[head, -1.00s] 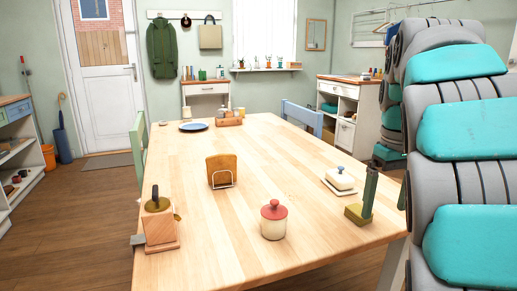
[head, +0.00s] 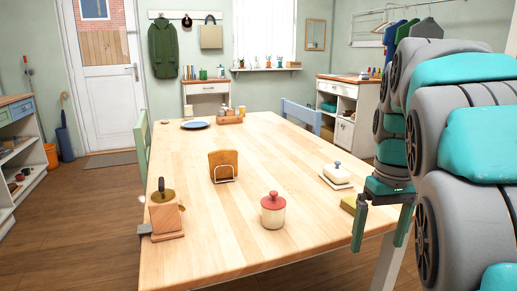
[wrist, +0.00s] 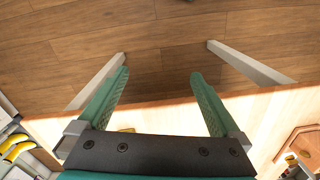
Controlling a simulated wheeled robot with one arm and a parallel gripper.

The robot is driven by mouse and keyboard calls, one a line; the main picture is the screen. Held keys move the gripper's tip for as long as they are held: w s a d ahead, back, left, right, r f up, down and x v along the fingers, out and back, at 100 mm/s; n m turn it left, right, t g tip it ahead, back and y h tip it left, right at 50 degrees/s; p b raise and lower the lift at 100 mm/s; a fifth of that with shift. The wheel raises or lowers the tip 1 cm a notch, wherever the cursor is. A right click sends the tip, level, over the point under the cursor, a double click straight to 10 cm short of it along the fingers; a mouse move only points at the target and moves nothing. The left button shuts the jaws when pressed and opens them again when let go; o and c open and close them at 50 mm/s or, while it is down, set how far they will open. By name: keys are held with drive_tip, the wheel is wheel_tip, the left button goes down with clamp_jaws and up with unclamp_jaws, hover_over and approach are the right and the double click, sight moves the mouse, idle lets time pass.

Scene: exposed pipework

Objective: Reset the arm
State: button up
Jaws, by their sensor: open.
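My gripper (head: 380,243) is open and empty at the right of the head view, with its two green fingers pointing down. It hangs near the right front corner of the wooden table (head: 210,250). In the wrist view the fingers of my gripper (wrist: 160,74) stand wide apart with nothing between them. Beyond the fingertips is brown floor (wrist: 165,35). The table edge (wrist: 165,115) crosses the wrist view behind them. My grey and teal arm is folded up at the right of the head view and hides part of the room.
Near my gripper are an olive-yellow block (head: 349,203), partly hidden, and a white butter dish (head: 337,174). A red-lidded jar (head: 273,212), a napkin holder (head: 222,166) and a wooden block (head: 164,217) stand on the table. The floor left of the table is clear.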

drive_tip(key=s+a+f, duration=0.3)
drive_tip(key=s+f, duration=0.6)
drive_tip(key=s, duration=0.2)
drive_tip(key=s+a+f+m+g, duration=0.1)
drive_tip(key=s+a+f, duration=0.3)
drive_tip(key=s+f, duration=0.5)
drive_tip(key=shift+s+a, duration=0.3)
drive_tip(key=shift+s, duration=0.7)
